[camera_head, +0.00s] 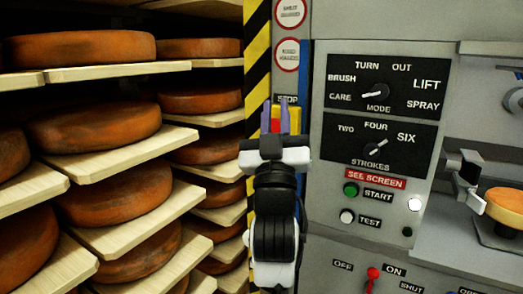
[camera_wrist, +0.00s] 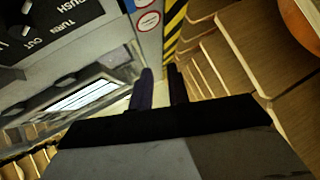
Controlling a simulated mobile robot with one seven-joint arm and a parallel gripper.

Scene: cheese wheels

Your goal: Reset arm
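My gripper (camera_head: 276,104) is raised in the middle of the head view, in front of the machine's left edge. Its two purple fingers point up and stand a little apart. In the wrist view my gripper (camera_wrist: 161,82) shows the same two fingers with a gap between them and nothing held. Behind the fingers in the head view is a yellow and red patch (camera_head: 275,118) below the STOP label; my gripper partly hides it. My arm below the gripper shows as white and black links.
Wooden shelves (camera_head: 115,157) with several orange cheese wheels (camera_head: 92,126) fill the left. A yellow-black striped post (camera_head: 257,60) borders them. The machine's control panel (camera_head: 381,150) stands right of my gripper. A cheese wheel (camera_head: 506,205) sits in the machine at far right, beside a metal arm (camera_head: 466,180).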

